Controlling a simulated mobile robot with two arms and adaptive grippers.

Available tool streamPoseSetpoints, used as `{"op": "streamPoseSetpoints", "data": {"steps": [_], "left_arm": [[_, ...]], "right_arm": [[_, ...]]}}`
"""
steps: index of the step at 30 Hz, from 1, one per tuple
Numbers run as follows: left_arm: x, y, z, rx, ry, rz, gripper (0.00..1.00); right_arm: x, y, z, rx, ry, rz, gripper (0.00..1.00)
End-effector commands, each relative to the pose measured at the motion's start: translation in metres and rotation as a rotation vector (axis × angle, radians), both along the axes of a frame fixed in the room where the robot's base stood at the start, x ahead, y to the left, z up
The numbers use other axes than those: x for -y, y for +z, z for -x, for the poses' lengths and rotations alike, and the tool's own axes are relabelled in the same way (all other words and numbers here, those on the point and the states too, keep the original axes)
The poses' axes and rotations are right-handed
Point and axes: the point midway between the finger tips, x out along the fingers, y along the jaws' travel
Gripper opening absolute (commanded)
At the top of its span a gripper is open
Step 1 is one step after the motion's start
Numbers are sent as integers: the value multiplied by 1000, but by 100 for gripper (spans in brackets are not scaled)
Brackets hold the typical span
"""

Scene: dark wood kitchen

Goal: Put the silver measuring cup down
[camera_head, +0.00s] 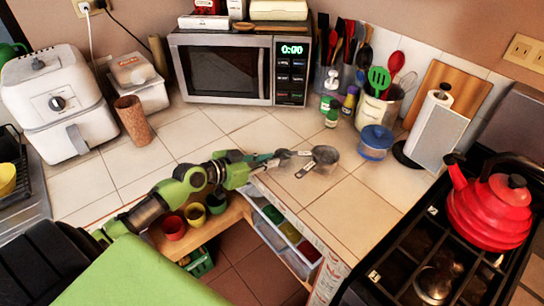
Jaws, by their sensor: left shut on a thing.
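My left gripper (280,156) reaches in from the left over the corner of the tiled counter (348,208). It is shut on the silver measuring cup (325,155), whose round bowl points to the right, away from the fingers. A thin grey handle (304,170) slants down and left from near the bowl. The fingertips and the grip are small and partly merged, so I cannot tell exactly where they hold it. I cannot tell whether the cup touches the tiles. My right gripper is not in view.
A microwave (238,68) and a utensil crock (378,108) stand behind. The stove with a red kettle (490,212) is at the right. Tiles in front of the cup are clear.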

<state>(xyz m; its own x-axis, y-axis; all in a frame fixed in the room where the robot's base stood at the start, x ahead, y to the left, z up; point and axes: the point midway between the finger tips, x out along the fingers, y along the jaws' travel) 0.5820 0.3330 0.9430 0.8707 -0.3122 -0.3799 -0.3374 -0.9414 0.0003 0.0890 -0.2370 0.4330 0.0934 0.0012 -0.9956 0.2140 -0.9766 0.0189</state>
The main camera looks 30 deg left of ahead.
Motion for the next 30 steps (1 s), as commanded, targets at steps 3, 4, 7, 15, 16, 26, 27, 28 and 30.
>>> {"op": "streamPoseSetpoints", "data": {"steps": [3, 4, 7, 15, 16, 26, 27, 28, 30], "left_arm": [[7, 5, -18, 4, -1, 3, 0], [7, 3, -18, 0, 0, 2, 0], [6, -3, -16, -1, -1, 1, 0], [6, -6, -16, 0, 0, -1, 0], [6, -7, -16, 0, 0, -1, 0], [6, -8, -15, 0, 0, -1, 31], [6, -8, -15, 0, 0, -1, 31], [6, -8, -15, 0, 0, -1, 31], [6, -8, -15, 0, 0, -1, 31]], "right_arm": [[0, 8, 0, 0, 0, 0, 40], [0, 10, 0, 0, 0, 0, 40], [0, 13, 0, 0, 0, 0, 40], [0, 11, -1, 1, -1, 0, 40], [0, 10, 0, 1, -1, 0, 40], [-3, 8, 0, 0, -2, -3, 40], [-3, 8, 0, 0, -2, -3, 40], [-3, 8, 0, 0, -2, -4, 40], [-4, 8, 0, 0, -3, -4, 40]]}}
